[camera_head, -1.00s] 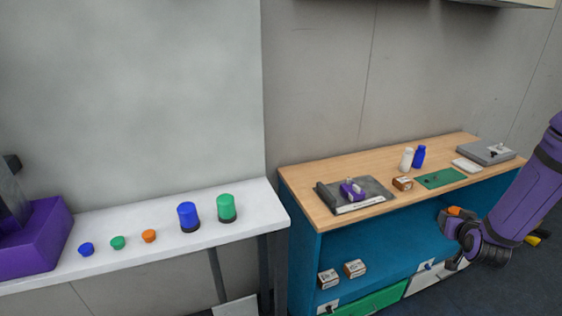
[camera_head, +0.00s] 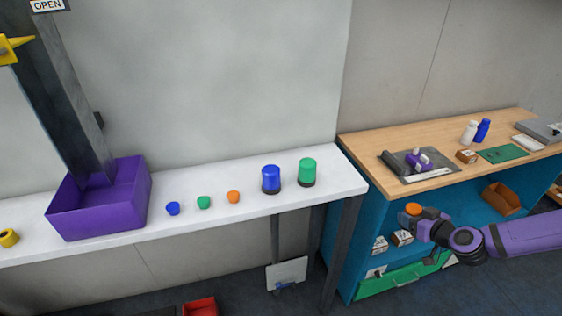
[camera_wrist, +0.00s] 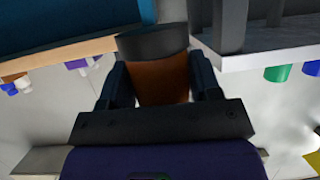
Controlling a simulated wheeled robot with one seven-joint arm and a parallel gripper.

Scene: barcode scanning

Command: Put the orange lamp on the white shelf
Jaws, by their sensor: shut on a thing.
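My gripper (camera_head: 425,216) is shut on the orange lamp (camera_head: 413,209) and holds it in the air in front of the blue cabinet, right of the white shelf. In the wrist view the orange lamp (camera_wrist: 160,75), with its dark base, sits between both fingers of my gripper (camera_wrist: 160,84). The white shelf (camera_head: 240,211) runs along the wall at the left. A blue lamp (camera_head: 271,178) and a green lamp (camera_head: 307,171) stand upright at its right end. The white shelf's edge (camera_wrist: 262,55) also shows in the wrist view.
Small blue (camera_head: 172,208), green (camera_head: 204,202) and orange (camera_head: 233,197) pieces and a purple bin (camera_head: 100,205) stand on the shelf. A narrow bare strip lies right of the green lamp. The cabinet's wooden top (camera_head: 368,147) holds several items. A red bin (camera_head: 199,307) is on the floor.

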